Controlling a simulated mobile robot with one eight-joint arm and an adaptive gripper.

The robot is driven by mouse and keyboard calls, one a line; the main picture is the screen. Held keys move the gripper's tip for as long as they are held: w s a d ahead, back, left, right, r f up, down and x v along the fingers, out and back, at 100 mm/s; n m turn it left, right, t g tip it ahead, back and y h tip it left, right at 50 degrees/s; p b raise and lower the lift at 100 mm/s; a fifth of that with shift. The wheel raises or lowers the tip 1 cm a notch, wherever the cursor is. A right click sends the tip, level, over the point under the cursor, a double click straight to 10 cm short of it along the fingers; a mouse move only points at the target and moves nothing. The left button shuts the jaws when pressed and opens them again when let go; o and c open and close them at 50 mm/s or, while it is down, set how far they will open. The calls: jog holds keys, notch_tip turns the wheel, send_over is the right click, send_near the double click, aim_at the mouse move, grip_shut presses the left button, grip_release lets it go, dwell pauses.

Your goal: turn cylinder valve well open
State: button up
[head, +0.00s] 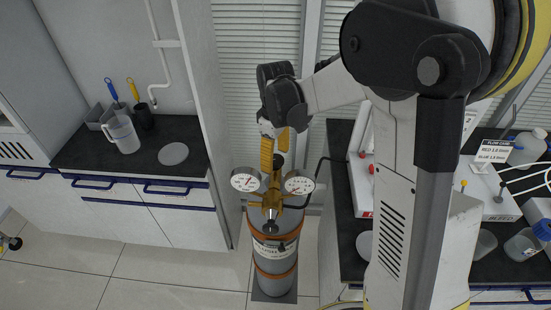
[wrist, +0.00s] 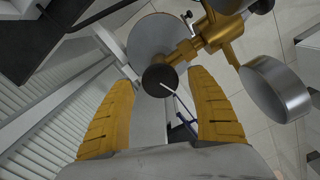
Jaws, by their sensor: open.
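The grey gas cylinder (head: 275,262) stands upright on the floor, with orange bands around it. A brass regulator (head: 271,200) with two round gauges (head: 245,180) sits at its top. In the wrist view, the black round valve knob (wrist: 160,80) carries a thin white line and joins the brass fitting (wrist: 204,42). My gripper (wrist: 158,76) is open, its yellow fingers on either side of the knob in that view. I cannot tell whether they touch it. In the head view, my gripper (head: 272,158) points down above the regulator, and its fingers partly hide the knob.
A gauge body (wrist: 276,88) sticks out right of the fingers in the wrist view. A dark counter with a clear jug (head: 122,134) is left of the cylinder. A right-hand bench holds a flow case (head: 490,188). Floor (head: 150,275) at front left is clear.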

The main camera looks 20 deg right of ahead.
aim_at(276, 159)
notch_tip(276, 159, up, 11)
jog(key=shift+r, duration=0.2)
jog(key=shift+s, duration=0.1)
dwell(0.4)
jog(key=s+m+t+b, duration=0.1)
jog(key=s, duration=0.2)
jog(key=s+m+t+b, duration=0.1)
jog(key=s, duration=0.2)
jog(key=s+m+t+b, duration=0.1)
jog(key=s+m, duration=0.1)
jog(key=s, duration=0.2)
jog(key=shift+s+t+b, duration=0.1)
jog(key=shift+t+b, duration=0.2)
jog(key=shift+b, duration=0.05)
jog(key=s+f+m+t+b, duration=0.3)
jog(key=s+f+m, duration=0.1)
jog(key=s, duration=0.4)
jog(key=shift+s+f+t, duration=0.2)
jog(key=shift+f+t, duration=0.1)
jog(key=shift+f, duration=0.5)
